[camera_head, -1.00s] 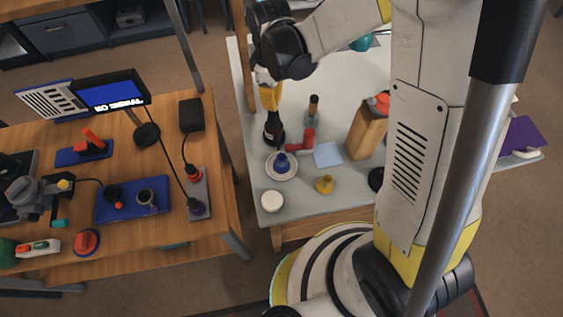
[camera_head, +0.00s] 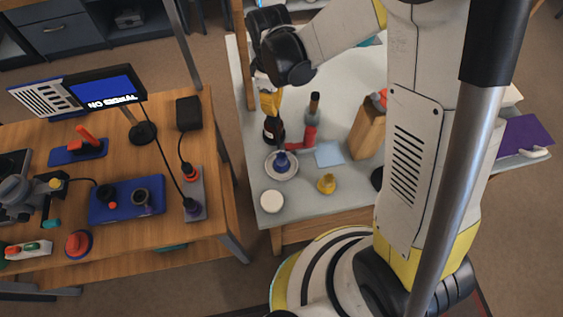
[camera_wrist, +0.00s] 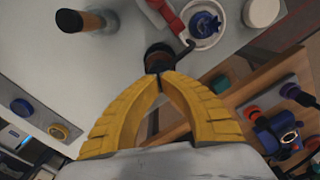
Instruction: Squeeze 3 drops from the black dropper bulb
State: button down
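A dark amber bottle (camera_head: 273,131) stands upright near the left side of the grey table, behind the small white saucer. My gripper (camera_head: 270,108) points down right over its top. In the wrist view my yellow fingers (camera_wrist: 159,77) converge to a narrow gap at the dark dropper top (camera_wrist: 158,57). They appear closed on the black bulb, which is mostly hidden between the tips. No falling drop can be made out.
A saucer (camera_head: 295,172) with a blue item, a red tool (camera_head: 309,135), a brown-collared bottle (camera_head: 313,108), a white round pot (camera_head: 272,201) and a wooden block (camera_head: 367,133) stand close by. A wooden workbench (camera_head: 215,232) lies left.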

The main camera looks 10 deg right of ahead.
jog(key=shift+f, duration=0.3)
jog(key=shift+r, duration=0.15)
jog(key=shift+r+p, duration=1.45)
jog(key=shift+r, duration=0.7)
jog(key=shift+f, duration=0.25)
